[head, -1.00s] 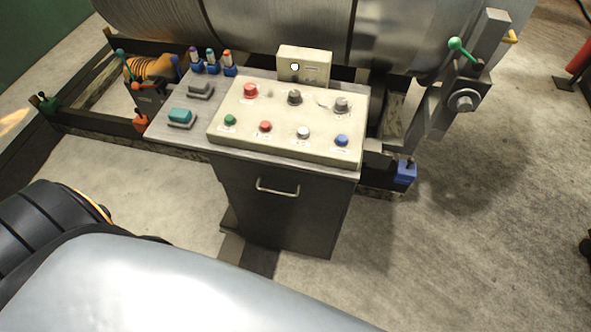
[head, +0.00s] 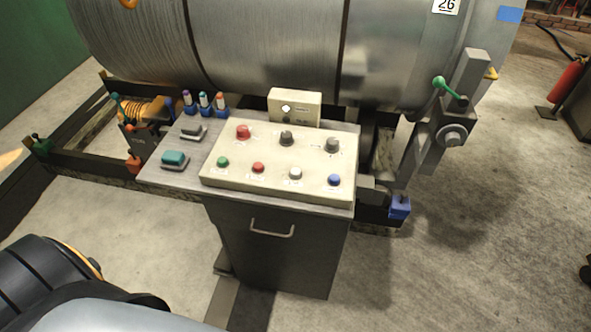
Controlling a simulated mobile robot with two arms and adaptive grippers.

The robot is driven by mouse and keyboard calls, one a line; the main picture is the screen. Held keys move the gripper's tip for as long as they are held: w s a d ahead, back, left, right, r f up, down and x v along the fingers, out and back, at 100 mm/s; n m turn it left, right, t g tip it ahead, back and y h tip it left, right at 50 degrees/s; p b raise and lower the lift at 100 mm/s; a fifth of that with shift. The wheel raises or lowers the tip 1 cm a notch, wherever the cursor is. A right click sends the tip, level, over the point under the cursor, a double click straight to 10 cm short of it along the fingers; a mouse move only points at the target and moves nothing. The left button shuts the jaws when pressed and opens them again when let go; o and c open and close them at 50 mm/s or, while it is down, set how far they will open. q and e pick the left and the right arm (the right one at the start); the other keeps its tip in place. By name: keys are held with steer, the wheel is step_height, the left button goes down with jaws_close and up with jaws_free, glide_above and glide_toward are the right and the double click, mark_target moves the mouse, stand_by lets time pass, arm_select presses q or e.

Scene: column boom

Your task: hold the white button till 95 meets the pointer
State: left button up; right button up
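The white button (head: 295,173) sits in the front row of the cream control panel (head: 240,192), between a red button (head: 258,167) and a blue button (head: 334,180). Nothing touches it. A large grey metal drum (head: 270,50) lies behind the panel. A white label reading 26 (head: 446,5) is on the drum at the top right, cut by the picture's edge. No 95 shows, and I cannot make out a pointer. Neither of my grippers is in view.
The panel stands on a dark cabinet with a handle (head: 272,230). A green button (head: 222,162), a larger red button (head: 243,132) and two dark knobs share the panel. A small cream box (head: 296,107) stands behind. A lever with a green knob (head: 439,82) is at right.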

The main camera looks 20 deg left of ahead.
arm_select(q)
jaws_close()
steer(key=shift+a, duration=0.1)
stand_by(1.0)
